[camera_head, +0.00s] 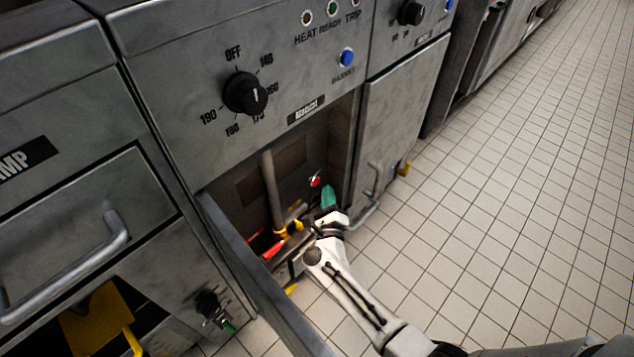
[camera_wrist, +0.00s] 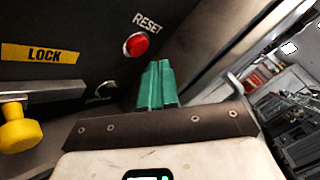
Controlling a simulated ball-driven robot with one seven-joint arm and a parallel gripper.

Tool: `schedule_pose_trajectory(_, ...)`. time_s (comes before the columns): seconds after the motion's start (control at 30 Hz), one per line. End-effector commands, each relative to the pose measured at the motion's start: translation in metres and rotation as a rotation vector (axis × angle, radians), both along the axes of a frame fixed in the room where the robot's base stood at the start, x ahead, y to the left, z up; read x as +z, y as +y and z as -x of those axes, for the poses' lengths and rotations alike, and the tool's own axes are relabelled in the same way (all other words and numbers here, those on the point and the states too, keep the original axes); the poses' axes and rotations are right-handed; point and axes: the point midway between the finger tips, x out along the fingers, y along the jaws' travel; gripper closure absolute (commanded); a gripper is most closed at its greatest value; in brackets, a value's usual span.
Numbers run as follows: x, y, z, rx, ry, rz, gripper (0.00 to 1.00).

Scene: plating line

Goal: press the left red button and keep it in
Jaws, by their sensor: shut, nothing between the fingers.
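A round red button (camera_wrist: 137,44) labelled RESET is on the dark panel in the wrist view. In the head view the same button (camera_head: 315,181) shows small inside the open cabinet bay. It is the only red button I can make out, so I see no second one to its right. My gripper (camera_wrist: 159,66) has green fingers, shut and empty. The fingertips lie just below and right of the button in the wrist view and appear apart from it. In the head view my gripper (camera_head: 328,197) reaches into the bay, below and right of the button.
A yellow LOCK label (camera_wrist: 44,54) and a yellow knob (camera_wrist: 20,134) on a metal bar are left of the fingers. An open cabinet door (camera_head: 262,280) stands left of my arm. A grey pipe (camera_head: 272,190) runs down inside the bay. The tiled floor at right is clear.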

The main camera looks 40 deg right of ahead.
Motion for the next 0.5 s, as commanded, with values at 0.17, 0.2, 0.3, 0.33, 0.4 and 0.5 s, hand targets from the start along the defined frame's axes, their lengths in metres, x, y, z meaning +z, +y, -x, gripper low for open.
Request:
schedule_pose_trajectory(0.17,0.000,-0.001,0.018,-0.002,0.001,-0.001,1.00)
schedule_pose_trajectory(0.2,0.000,-0.001,0.022,-0.002,0.002,-0.001,1.00)
schedule_pose_trajectory(0.3,0.000,-0.001,0.031,-0.002,0.001,-0.001,1.00)
schedule_pose_trajectory(0.33,0.000,-0.001,0.033,-0.002,0.002,-0.002,1.00)
schedule_pose_trajectory(0.4,0.000,-0.001,0.038,-0.002,0.001,-0.001,1.00)
schedule_pose_trajectory(0.5,0.000,-0.002,0.043,-0.001,0.000,-0.002,1.00)
